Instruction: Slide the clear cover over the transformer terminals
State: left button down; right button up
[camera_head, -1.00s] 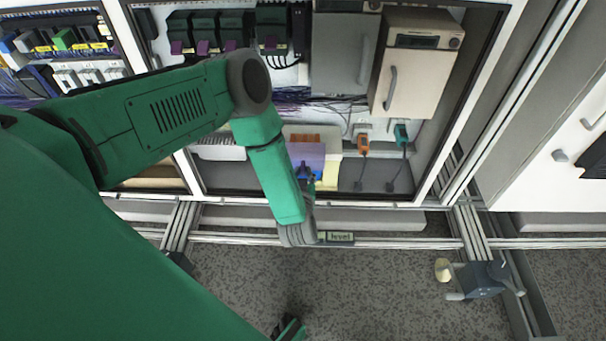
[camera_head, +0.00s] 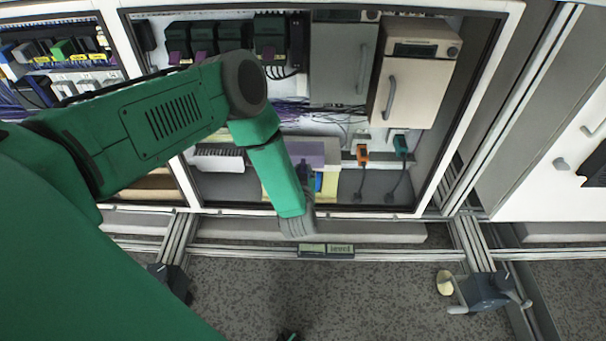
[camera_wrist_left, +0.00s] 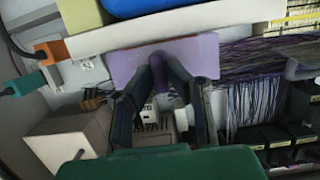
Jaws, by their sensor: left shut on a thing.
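My left gripper (camera_head: 304,172) reaches into the open cabinet and is shut on a flat lavender panel (camera_head: 306,152), which looks like the cover. In the left wrist view the dark fingers (camera_wrist_left: 165,75) meet at the lower edge of this panel (camera_wrist_left: 196,52), which looks nearly opaque there. A pale block with dark openings (camera_wrist_left: 152,122), perhaps the transformer terminals, shows between the fingers, partly hidden by them. I cannot tell whether panel and block touch.
An orange plug (camera_head: 362,154) and a green plug (camera_head: 400,146) stand right of the panel. A beige box with a handle (camera_head: 413,75) hangs above them. Purple wires (camera_head: 318,116) run behind. The cabinet's lower frame (camera_head: 400,214) lies below the gripper.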

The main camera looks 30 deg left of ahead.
pick_arm(q)
jog(key=shift+w+a, duration=0.45)
jog(key=shift+w, duration=0.25)
dwell(1.0)
jog(key=c, duration=1.5)
grip_release()
jog(key=shift+o, duration=0.2)
jog(key=s+d+r+m+g+h+p, duration=0.25)
jog(key=s+d, duration=0.25)
jog(key=s, duration=0.4)
jog(key=s+d+r+m+g+h+p, duration=0.2)
jog(key=s+d+h+p, duration=0.15)
jog(key=s+d, duration=0.45)
jog(key=s+a+r+m+g+h+p, duration=0.1)
jog(key=s+a+r+g+p, duration=0.1)
jog(key=s, duration=0.8)
jog(key=s+a+r+m+g+p, duration=0.1)
jog(key=s+a+r+g+p, duration=0.1)
jog(key=s+g, duration=0.4)
jog(key=s+a+r, duration=0.1)
jog(key=s+r, duration=0.1)
jog(key=s, duration=0.2)
jog(key=shift+a+r+h, duration=0.2)
jog(key=shift+r+h, duration=0.1)
jog(key=shift+h, duration=0.1)
